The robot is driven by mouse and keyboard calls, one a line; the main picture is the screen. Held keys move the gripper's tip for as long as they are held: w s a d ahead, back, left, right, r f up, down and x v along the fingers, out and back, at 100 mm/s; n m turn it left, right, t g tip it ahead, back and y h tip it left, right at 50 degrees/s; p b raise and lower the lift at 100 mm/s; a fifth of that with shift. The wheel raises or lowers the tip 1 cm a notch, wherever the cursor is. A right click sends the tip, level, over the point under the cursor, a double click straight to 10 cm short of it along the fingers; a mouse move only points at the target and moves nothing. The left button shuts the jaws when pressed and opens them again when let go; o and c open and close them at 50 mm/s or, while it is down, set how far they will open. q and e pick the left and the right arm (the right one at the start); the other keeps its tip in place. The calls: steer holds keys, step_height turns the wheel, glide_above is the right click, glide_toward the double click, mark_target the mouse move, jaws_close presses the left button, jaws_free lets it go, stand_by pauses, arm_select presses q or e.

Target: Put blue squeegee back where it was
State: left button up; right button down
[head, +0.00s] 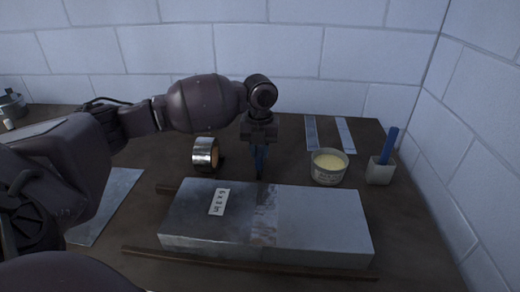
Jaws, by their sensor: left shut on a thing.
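My left gripper (259,172) comes in from the left and points down behind the metal duct. A blue handle (388,146) also stands up out of a small pale square cup (379,172) at the right. My right gripper is not in view.
The long grey duct (320,217) with a paper label and a seam band lies in front, between wooden strips (250,264). A tape roll (205,153), an open tub (328,168) and two flat metal strips (311,132) stand around. Brick walls close the back and right.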

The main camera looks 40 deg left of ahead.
mark_target(260, 151)
arm_select(q)
steer(key=shift+f, duration=0.15)
steer(key=o, duration=0.9)
step_height(260, 151, up, 12)
steer(key=shift+r+p, duration=0.15)
steer(key=shift+p, duration=0.95)
